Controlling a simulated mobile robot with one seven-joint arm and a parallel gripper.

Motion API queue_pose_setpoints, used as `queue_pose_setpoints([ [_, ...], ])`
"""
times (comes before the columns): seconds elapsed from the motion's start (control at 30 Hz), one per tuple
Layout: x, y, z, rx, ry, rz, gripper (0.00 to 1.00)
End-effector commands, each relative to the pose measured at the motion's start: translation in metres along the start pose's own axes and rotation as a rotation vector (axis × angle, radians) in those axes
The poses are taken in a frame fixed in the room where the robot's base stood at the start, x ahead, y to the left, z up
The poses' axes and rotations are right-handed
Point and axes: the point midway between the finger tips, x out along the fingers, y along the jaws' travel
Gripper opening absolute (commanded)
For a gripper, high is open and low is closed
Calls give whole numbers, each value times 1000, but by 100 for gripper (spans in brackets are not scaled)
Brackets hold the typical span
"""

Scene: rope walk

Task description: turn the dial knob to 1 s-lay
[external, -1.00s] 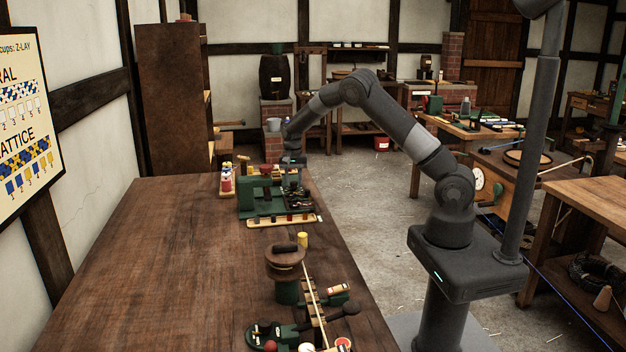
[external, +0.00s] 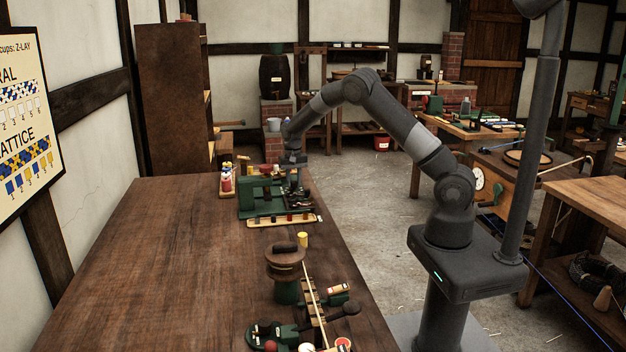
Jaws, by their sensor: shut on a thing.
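A green machine (external: 254,197) stands towards the far right end of the long wooden table, with small dark parts along its right side. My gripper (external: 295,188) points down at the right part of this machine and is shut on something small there. I take this to be the dial knob, but it is hidden by the gripper and too small to make out. The dial's markings and the knob's setting cannot be read from here.
A wooden strip with small pegs (external: 266,223) lies in front of the machine. Nearer stand a brown-topped green post (external: 284,258), a yellow cylinder (external: 303,239) and a dark-handled tool (external: 325,318). Coloured spools (external: 226,182) stand behind left. The table's left half (external: 150,260) is clear.

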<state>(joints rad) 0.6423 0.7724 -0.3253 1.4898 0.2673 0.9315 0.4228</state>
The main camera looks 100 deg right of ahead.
Motion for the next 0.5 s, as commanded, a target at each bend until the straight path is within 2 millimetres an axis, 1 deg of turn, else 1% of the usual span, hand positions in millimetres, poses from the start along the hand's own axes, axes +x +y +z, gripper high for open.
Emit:
queue_pose_setpoints([
  [0.3,-1,0,0,-243,4,0,6],
  [0.5,0,0,0,-353,5,-1,6],
])
